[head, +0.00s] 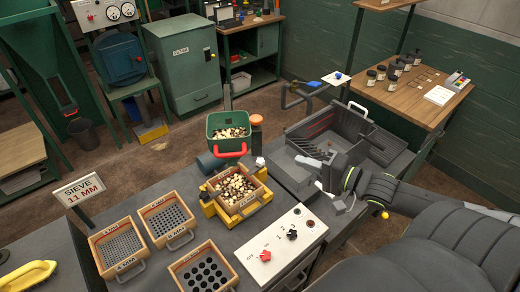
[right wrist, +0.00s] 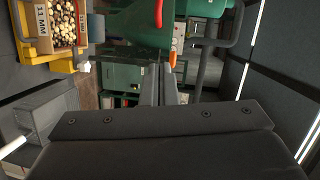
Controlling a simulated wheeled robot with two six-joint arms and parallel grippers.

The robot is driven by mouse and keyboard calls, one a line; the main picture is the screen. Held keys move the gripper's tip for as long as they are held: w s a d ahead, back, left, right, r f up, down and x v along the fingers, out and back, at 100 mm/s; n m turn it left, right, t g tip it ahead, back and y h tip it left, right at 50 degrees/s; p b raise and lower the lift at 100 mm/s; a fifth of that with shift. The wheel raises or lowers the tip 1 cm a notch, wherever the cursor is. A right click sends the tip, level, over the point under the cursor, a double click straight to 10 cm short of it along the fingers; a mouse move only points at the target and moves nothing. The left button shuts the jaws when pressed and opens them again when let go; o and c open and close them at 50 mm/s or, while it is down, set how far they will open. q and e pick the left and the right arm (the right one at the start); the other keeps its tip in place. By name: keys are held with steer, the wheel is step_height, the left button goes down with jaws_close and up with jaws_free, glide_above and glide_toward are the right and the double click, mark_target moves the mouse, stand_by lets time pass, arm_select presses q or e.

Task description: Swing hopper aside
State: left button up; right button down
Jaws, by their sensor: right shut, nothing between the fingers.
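The green hopper (head: 216,124), full of brown and pale pieces, stands over the back of the bench with a red handle (head: 230,151) on its front. In the right wrist view the hopper's green side (right wrist: 130,28) and red handle (right wrist: 158,12) show at the top. My right gripper (head: 318,170) is to the right of the hopper, apart from it. Its two fingers (right wrist: 162,84) are together in the wrist view, with nothing between them. Below the hopper, a wooden sieve (head: 237,208) with similar pieces sits in a yellow frame (head: 212,211). My left gripper is not in view.
An orange-capped post (head: 256,121) stands beside the hopper. A grey tray (head: 318,135) lies near my right gripper. Several empty sieves (head: 119,248) and a white control panel (head: 281,246) are at the front. A wooden table (head: 425,82) with jars stands at the right.

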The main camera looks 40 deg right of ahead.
steer(key=shift+w+a+f, duration=0.1)
steer(key=s+a+b+x, duration=0.1)
steer(key=a+b+x, duration=0.1)
steer(key=b+x, duration=0.6)
steer(key=shift+a+b+x, duration=0.25)
steer(key=shift+b+x, duration=0.05)
steer(key=shift+x, duration=2.15)
steer(key=shift+s+f, duration=0.1)
steer(key=shift+f, duration=0.1)
